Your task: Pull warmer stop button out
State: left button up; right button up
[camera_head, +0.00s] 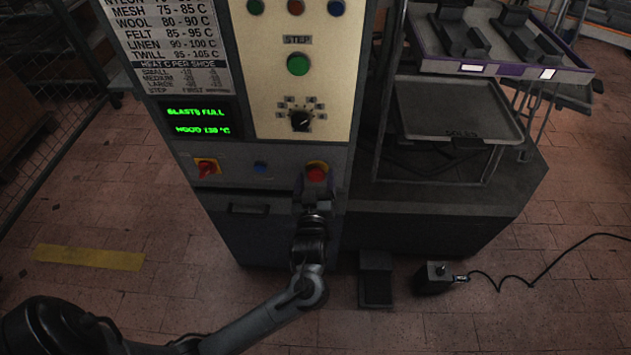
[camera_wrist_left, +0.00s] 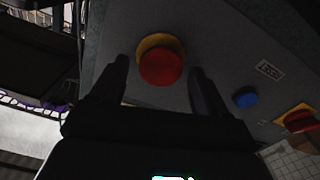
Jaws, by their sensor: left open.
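The red stop button (camera_head: 316,173) with a yellow collar is on the lower front panel of the machine. It also shows in the left wrist view (camera_wrist_left: 160,68), in front of my gripper. My left gripper (camera_head: 315,188) is just below and in front of the button. In the left wrist view its two dark fingers (camera_wrist_left: 158,85) are apart, one on each side of the button, with visible gaps, and nothing is held. Whether the button is in or out cannot be told. My right gripper is in neither view.
A blue button (camera_head: 260,167) and a red rotary switch on a yellow plate (camera_head: 207,168) share the panel, left of the button. A green display (camera_head: 197,121) is above. A dark tray (camera_head: 457,108) stands to the right. A pedal (camera_head: 375,280) is on the floor.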

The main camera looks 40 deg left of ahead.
pick_arm(q)
jog(key=shift+w, duration=0.1)
grip_shut()
jog(key=shift+s+d+r+p, duration=0.2)
jog(key=shift+s+p, duration=0.15)
jog(key=shift+p, duration=0.7)
jog(key=shift+s+d+f, duration=0.1)
jog(key=shift+f, duration=0.05)
jog(key=shift+c, duration=1.9)
grip_release()
jog(key=o, duration=0.4)
jog(key=shift+s+f, duration=0.1)
jog(key=shift+s, duration=0.05)
